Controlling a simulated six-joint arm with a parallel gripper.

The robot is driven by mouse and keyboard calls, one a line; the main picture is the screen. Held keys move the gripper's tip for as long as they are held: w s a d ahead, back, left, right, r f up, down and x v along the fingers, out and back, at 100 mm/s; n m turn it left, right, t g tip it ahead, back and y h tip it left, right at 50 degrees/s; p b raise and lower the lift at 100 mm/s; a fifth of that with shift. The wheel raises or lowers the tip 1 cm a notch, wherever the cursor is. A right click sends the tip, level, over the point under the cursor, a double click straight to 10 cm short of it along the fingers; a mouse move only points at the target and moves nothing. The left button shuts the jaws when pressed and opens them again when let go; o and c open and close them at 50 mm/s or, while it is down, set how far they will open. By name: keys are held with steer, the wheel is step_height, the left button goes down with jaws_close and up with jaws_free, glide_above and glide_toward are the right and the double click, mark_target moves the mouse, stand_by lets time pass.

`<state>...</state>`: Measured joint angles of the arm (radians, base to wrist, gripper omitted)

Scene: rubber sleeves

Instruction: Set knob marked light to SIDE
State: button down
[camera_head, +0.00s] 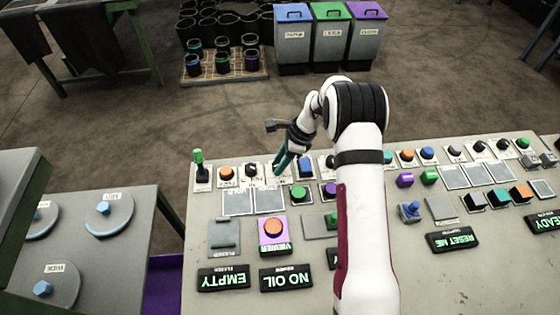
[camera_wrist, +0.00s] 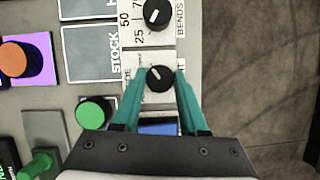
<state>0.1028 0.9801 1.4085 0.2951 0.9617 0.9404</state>
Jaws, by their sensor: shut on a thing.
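A black round knob (camera_wrist: 160,78) with a white pointer line sits between the teal fingers of my gripper (camera_wrist: 160,74) in the wrist view. The fingers touch its left and right sides. Its pointer slants to the upper left of that picture. The white label (camera_wrist: 134,84) around it is partly covered by the fingers; only a few letters show, such as "DE" on the left and "T" on the right. In the head view my gripper (camera_head: 281,164) points down at the back row of the panel, and the fingers hide the knob there.
Another black knob (camera_wrist: 157,14), marked BENDS, is just above in the wrist view. A blue button (camera_wrist: 158,128) and a green button (camera_wrist: 95,112) are close to the fingers. The grey panel (camera_head: 205,225) carries several buttons and signs. Bins (camera_head: 293,45) stand behind on the floor.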

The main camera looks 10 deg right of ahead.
steer(key=n+g, duration=0.1)
steer(key=n, duration=0.2)
steer(key=n+g, duration=0.1)
steer(key=n, duration=0.2)
steer(key=shift+w+h, duration=0.2)
steer(key=shift+h, duration=0.1)
steer(key=shift+w+n+g+h, duration=0.1)
steer(key=shift+n+g+h, duration=0.3)
steer(key=shift+n, duration=0.95)
steer(key=shift+n+g+h, duration=0.2)
steer(key=shift+n+g, duration=0.4)
steer(key=shift+n, duration=0.75)
steer(key=shift+c, duration=2.2)
jaws_free()
